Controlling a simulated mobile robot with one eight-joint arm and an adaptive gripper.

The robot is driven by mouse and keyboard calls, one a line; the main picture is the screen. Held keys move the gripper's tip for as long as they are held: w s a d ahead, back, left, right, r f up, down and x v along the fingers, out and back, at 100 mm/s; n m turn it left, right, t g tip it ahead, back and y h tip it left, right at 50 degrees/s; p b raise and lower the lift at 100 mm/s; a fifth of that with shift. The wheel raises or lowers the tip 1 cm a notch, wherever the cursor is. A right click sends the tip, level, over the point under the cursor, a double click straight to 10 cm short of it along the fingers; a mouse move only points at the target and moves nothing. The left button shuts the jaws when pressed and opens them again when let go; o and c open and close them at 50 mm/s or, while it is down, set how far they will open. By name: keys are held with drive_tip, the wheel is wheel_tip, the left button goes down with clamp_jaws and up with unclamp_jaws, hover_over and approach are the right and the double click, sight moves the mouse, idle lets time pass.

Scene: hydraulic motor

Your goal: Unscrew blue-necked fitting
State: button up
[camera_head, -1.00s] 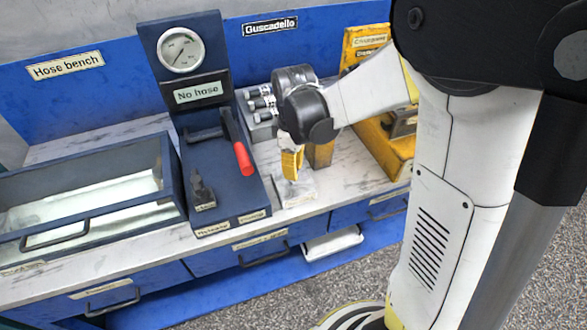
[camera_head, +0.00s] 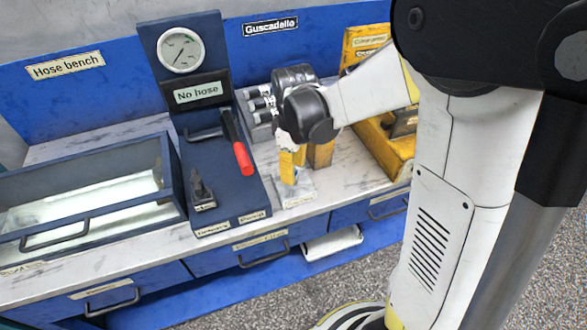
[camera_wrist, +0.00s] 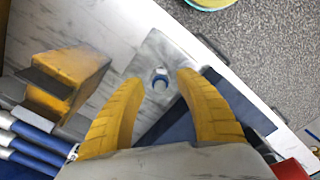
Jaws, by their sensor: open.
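The blue-necked fitting (camera_wrist: 160,80) shows in the wrist view as a small pale round top with a blue ring, standing on a grey plate (camera_wrist: 153,50) on the bench. My gripper (camera_wrist: 157,88) has its two yellow fingers spread, one on each side of the fitting, with a gap visible to both sides. I cannot tell how far above the fitting the fingertips are. In the head view my gripper (camera_head: 288,168) points down over the plate (camera_head: 298,192), and the fitting is hidden there.
A blue test stand with a gauge (camera_head: 181,50) and a red-handled lever (camera_head: 242,158) stands to the left. A yellow-brown block (camera_wrist: 68,82) and several blue hoses (camera_wrist: 28,145) are close by. A yellow case (camera_head: 385,150) is to the right.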

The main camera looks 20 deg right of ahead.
drive_tip(key=m, duration=0.7)
drive_tip(key=shift+m, duration=0.6)
drive_tip(key=m, duration=0.2)
drive_tip(key=shift+m, duration=0.3)
drive_tip(key=m, duration=0.3)
drive_tip(key=shift+m, duration=0.3)
drive_tip(key=m, duration=0.4)
drive_tip(key=m, duration=0.2)
drive_tip(key=shift+m, duration=0.4)
drive_tip(key=m, duration=0.6)
